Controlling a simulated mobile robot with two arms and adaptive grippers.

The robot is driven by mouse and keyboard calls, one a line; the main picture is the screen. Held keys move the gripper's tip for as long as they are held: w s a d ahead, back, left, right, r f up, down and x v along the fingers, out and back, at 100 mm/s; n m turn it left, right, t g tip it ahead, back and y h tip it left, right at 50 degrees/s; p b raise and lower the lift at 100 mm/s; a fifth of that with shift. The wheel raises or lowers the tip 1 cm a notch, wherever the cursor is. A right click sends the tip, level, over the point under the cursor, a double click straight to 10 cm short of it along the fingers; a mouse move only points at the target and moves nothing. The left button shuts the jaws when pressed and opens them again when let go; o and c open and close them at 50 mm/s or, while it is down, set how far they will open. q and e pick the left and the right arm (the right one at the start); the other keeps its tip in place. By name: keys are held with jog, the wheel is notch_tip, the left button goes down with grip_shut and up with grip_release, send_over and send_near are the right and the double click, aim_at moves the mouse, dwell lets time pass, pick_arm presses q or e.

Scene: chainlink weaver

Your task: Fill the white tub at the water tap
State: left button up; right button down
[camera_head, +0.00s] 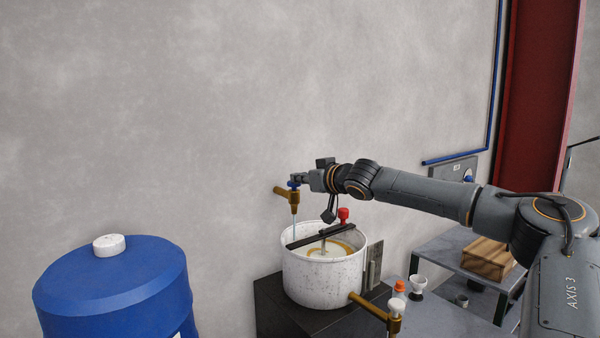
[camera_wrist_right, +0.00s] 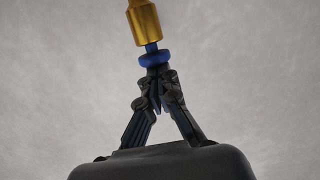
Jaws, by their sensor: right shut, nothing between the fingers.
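The white tub (camera_head: 312,285) stands upright on a dark block below the water tap. The brass water tap (camera_head: 294,201) comes out of the wall and has a blue handle; it also shows in the right wrist view (camera_wrist_right: 146,22). A thin bluish stream (camera_head: 294,228) runs from its spout down into the tub. My right gripper (camera_head: 299,179) is at the blue handle. In the right wrist view its fingertips (camera_wrist_right: 157,88) are together just beneath the blue handle (camera_wrist_right: 154,59), with nothing between them. The water level is hard to make out. My left gripper is out of view.
A black bar (camera_head: 320,236) with a red knob (camera_head: 344,214) spans the tub's top. A brass outlet (camera_head: 367,305) sticks out low at its right. A blue barrel (camera_head: 115,290) stands left. A grey table with a wooden crate (camera_head: 487,256) is right.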

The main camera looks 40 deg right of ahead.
jog(key=shift+f, duration=0.4)
jog(key=v, duration=1.2)
jog(key=shift+r, duration=0.35)
dwell(0.4)
